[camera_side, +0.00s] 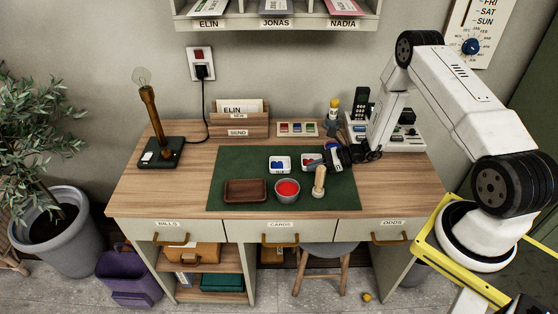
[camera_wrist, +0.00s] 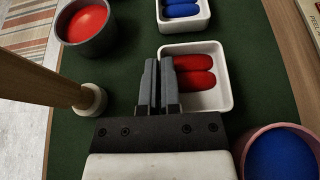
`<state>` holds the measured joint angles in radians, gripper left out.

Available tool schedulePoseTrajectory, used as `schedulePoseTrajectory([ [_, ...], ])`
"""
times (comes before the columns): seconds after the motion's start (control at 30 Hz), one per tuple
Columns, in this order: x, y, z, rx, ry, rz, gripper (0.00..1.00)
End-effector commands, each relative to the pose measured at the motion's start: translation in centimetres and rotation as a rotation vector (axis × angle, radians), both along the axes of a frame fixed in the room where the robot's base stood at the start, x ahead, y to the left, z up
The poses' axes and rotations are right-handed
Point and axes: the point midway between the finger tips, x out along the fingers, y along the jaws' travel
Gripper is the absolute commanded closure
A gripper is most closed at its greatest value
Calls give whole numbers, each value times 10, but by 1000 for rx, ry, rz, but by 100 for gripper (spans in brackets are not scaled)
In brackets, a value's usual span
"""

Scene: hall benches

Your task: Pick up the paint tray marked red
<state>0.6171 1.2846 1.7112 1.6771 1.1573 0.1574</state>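The paint tray marked red is a small white square tray (camera_wrist: 228,95) holding red paint pans, at the right of my gripper in the wrist view. In the side view the red tray (camera_side: 308,159) is by the mat's back edge, partly hidden behind my gripper (camera_side: 330,160). In the wrist view my gripper (camera_wrist: 159,75) has its two grey fingers close together over the tray's left wall, with a thin gap between them. They look shut on that wall. I cannot tell whether the tray is off the mat.
A white tray of blue paint (camera_side: 280,170) stands left of the red tray. A grey cup of red paint (camera_side: 287,195), a wooden post (camera_side: 319,183) and a brown tray (camera_side: 245,192) stand nearby on the green mat (camera_side: 222,171). A pinkish cup of blue (camera_wrist: 245,150) is close right.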

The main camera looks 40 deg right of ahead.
Motion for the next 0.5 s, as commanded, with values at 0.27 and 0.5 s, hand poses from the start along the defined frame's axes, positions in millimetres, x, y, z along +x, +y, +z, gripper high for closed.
schedulePoseTrajectory([
  [0.27, -6, 1, 29, 0, -1, -1, 100],
  [0.5, -31, 6, 59, 1, -2, -2, 100],
])
